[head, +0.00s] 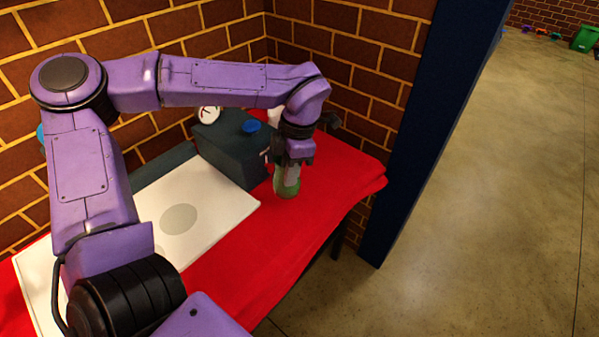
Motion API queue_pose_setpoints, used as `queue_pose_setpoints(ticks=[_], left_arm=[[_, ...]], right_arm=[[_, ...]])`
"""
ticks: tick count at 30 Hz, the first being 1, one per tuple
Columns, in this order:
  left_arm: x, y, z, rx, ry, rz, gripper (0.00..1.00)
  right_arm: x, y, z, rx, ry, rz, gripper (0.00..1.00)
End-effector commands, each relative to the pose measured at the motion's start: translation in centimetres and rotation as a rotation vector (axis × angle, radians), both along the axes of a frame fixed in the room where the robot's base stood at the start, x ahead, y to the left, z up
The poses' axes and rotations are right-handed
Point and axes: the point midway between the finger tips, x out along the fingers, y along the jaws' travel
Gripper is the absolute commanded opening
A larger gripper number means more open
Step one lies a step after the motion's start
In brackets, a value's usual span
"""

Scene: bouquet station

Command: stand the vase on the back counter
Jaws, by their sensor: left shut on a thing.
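My left gripper (291,166) points down at the right part of the red-covered table (320,205). It is shut on a green vase (287,188), which looks upright. The fingers hide the vase's upper part, and I cannot tell whether its base touches the red cloth. A dark raised counter block (228,158) stands at the back against the brick wall, to the left of the vase and apart from it. My right gripper is not in view.
A white clock (208,113) and a small blue item (251,126) are on the dark block. A white board with a grey disc (179,219) lies at left. A dark blue post (424,130) stands at right. Red cloth in front of the vase is clear.

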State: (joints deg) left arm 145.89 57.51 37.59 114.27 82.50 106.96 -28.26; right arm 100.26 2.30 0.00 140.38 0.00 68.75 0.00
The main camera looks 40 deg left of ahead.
Motion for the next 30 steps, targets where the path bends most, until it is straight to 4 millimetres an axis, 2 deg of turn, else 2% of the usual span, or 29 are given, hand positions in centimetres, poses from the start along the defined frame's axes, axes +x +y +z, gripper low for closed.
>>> queue_pose_setpoints(ticks=[4,6,11,17,22,30], left_arm=[[4.2,0.3,-1.9,0.002,0.003,0.001,0.0],[5.3,0.5,-3.7,0.002,0.005,0.0,0.0],[7.6,0.6,-6.2,0.0,0.0,0.0,0.0],[8.8,0.7,-7.8,0.001,-0.001,0.001,0.0],[8.6,0.7,-10.4,0.0,0.0,0.0,0.0],[8.6,0.7,-10.7,0.0,-0.002,0.001,0.0]], right_arm=[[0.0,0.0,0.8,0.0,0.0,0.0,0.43],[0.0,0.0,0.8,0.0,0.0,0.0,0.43],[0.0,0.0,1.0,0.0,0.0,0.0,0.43],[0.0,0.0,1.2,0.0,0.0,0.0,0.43],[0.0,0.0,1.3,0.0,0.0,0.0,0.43],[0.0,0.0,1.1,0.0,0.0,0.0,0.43]])
